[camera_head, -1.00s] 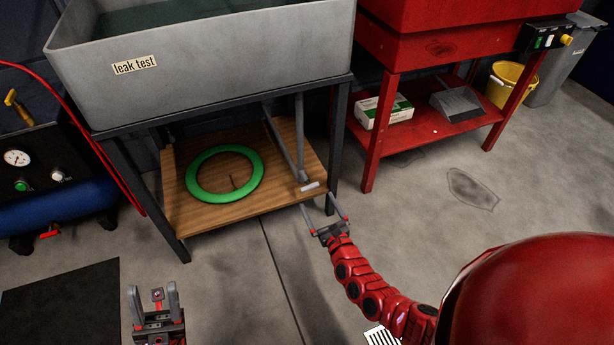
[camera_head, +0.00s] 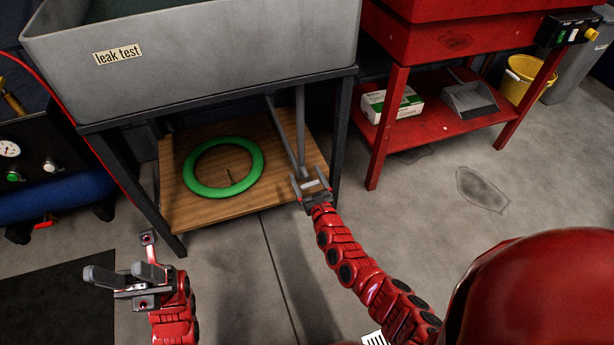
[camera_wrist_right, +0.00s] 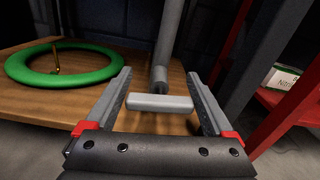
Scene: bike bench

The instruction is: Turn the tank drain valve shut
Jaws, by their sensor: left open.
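The drain valve shows as a grey bar handle (camera_wrist_right: 160,103) at the lower end of a grey pipe (camera_wrist_right: 167,40) in the right wrist view. The bar lies crosswise, roughly level in that view. My right gripper (camera_head: 310,182) is at the pipe's lower end under the tank. Its fingers are spread wide, one on each side of the bar, whose ends come close to both; I cannot tell whether they touch. In the head view the gripper partly covers the handle. My left gripper (camera_head: 115,273) is open and empty, low at the left, away from the valve.
The grey leak test tank (camera_head: 200,65) stands on a dark frame above a wooden shelf (camera_head: 215,212) with a green ring (camera_head: 252,184). A dark leg (camera_head: 340,145) stands close right of my right gripper. A red bench (camera_head: 425,134) is further right. The floor in front is clear.

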